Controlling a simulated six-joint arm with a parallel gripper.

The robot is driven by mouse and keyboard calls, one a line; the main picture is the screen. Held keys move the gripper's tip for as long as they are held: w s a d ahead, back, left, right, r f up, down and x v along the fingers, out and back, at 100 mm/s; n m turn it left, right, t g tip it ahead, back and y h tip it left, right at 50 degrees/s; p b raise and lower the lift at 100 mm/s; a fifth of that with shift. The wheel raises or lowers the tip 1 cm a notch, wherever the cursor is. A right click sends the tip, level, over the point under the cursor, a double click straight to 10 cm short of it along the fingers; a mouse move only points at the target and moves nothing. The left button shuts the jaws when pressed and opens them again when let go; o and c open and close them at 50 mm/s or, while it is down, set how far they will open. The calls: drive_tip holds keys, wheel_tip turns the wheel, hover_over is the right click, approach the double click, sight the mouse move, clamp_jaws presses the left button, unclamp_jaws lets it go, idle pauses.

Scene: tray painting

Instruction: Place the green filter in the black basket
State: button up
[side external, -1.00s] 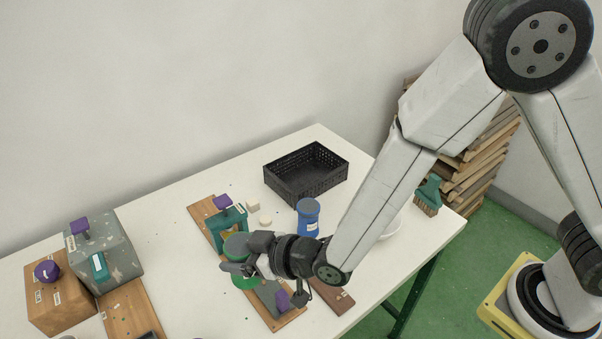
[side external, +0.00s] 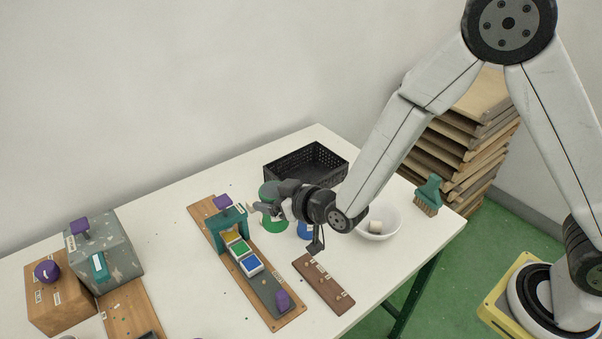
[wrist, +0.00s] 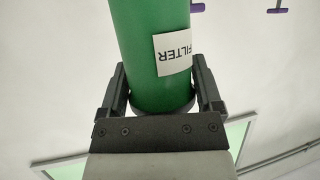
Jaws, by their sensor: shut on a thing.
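The green filter (wrist: 150,60) is a green cylinder with a white label reading "FILTER" in the wrist view. My gripper (wrist: 160,88) is shut around it, one finger on each side. In the side view my gripper (side external: 277,208) holds the filter (side external: 273,224) in front of the black basket, and part of the filter is hidden behind the gripper. The black basket (side external: 290,183) stands at the back of the white table, with its near right part hidden by my arm.
A wooden board (side external: 206,220) with a teal frame and coloured blocks lies to the left. A blue container (side external: 305,231) is mostly hidden behind my arm. A white bowl (side external: 392,222) and a brown strip (side external: 325,287) are to the right. The table between the boards is clear.

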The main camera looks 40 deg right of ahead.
drive_tip(key=w+d+m+h, duration=0.2)
drive_tip(key=d+h, duration=0.1)
drive_tip(key=d, duration=0.8)
drive_tip(key=w+d+m+h, duration=0.2)
drive_tip(key=d+m, duration=0.1)
drive_tip(key=d, duration=0.8)
drive_tip(key=shift+w+d+r+h, duration=0.2)
drive_tip(key=shift+w+h, duration=0.1)
drive_tip(key=shift+h, duration=0.1)
drive_tip(key=shift+w, duration=0.1)
drive_tip(key=w+f, duration=0.9)
drive_tip(key=w, duration=0.4)
drive_tip(key=shift+d+f, duration=0.15)
drive_tip(key=shift+d, duration=0.15)
drive_tip(key=shift+w, duration=0.15)
